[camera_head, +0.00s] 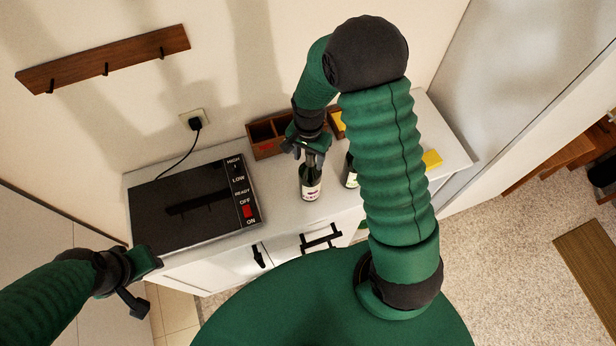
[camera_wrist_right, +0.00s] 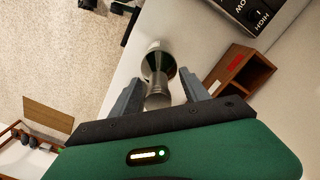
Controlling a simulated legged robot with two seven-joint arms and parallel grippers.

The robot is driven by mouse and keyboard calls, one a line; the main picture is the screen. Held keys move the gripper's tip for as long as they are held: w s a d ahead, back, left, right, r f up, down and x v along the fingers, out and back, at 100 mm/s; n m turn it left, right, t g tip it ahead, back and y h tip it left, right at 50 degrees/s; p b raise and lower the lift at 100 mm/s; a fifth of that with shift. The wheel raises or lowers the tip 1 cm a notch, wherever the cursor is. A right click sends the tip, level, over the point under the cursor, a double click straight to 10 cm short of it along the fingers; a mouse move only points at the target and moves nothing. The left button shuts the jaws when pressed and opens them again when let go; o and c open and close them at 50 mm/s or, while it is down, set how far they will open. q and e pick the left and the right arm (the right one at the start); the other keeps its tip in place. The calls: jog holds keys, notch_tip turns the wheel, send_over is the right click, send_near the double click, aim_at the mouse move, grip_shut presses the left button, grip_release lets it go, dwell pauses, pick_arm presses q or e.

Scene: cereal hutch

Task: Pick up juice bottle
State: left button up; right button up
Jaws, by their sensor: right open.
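A dark bottle with a whitish label (camera_head: 311,187) stands upright on the white cabinet top. My right gripper (camera_head: 311,153) is just above it, at its neck. In the right wrist view the bottle (camera_wrist_right: 158,68) shows from above, its neck between the two open fingers of my right gripper (camera_wrist_right: 160,95). I cannot tell whether a finger touches it. A second bottle (camera_head: 350,178) stands to its right, partly hidden by my right arm. My left gripper (camera_head: 138,283) is in front of the cabinet at the lower left, and it looks open and empty.
A black hotplate (camera_head: 190,211) with a labelled switch panel takes the left of the cabinet top (camera_head: 283,209). A brown wooden box (camera_head: 266,135) stands behind the bottle, against the wall. A yellow item (camera_head: 432,159) lies at the right. A wooden hook rail (camera_head: 105,58) hangs on the wall.

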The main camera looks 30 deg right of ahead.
jog(key=shift+s+d+f, duration=0.15)
jog(key=shift+d, duration=0.1)
jog(key=shift+d+f, duration=0.15)
jog(key=shift+d, duration=0.1)
jog(key=c, duration=0.3)
jog(key=shift+w+a, duration=0.1)
jog(key=shift+w, duration=0.15)
jog(key=c, duration=0.5)
jog(key=shift+a, duration=0.25)
grip_shut()
jog(key=shift+d, duration=0.25)
jog(key=shift+a+r, duration=0.1)
jog(key=shift+r, duration=0.1)
